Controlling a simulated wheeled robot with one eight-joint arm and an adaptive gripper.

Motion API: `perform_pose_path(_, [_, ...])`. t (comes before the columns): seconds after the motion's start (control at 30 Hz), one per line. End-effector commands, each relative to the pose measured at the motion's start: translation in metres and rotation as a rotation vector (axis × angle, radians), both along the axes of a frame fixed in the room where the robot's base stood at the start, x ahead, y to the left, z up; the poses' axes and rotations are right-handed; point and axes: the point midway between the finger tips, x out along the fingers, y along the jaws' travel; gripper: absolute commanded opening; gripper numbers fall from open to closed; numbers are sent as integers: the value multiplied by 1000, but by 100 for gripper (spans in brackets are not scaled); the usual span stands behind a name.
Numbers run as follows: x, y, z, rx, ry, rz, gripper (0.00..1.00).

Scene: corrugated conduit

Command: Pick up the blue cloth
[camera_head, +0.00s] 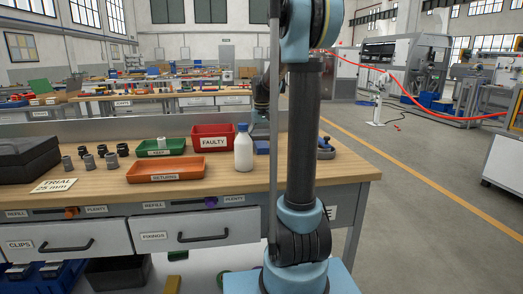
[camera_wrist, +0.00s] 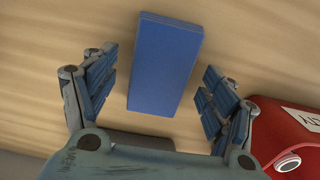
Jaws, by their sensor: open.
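The blue cloth (camera_wrist: 166,65) shows in the wrist view as a flat, folded, rectangular block on the wooden table. My gripper (camera_wrist: 164,80) is open, with one finger to the left of the cloth and the other to its right. Neither finger appears to touch it, and the height between them is hard to judge. In the head view, a small blue patch (camera_head: 262,147) beside the white bottle looks like the cloth, partly hidden. My gripper is mostly hidden there behind the bottle and my arm.
A red bin (camera_wrist: 285,125) lies close to my right finger in the wrist view. The head view shows a red FAULTY bin (camera_head: 212,142), a white bottle (camera_head: 243,153), an orange tray (camera_head: 166,168), a green tray (camera_head: 160,148) and several dark fittings (camera_head: 100,157) on the table.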

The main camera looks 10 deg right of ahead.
Motion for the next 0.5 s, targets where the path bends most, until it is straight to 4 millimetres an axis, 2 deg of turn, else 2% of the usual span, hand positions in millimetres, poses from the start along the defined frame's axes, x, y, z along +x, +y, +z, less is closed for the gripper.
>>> perform_pose_path(0.23, [0,-1,-2,0,0,-1,78])
perform_pose_path(0.4, [0,-1,-1,0,0,-1,39])
perform_pose_path(0.43, [0,-1,-1,0,0,-1,34])
perform_pose_path(0.5, [0,-1,-1,0,0,-1,34])
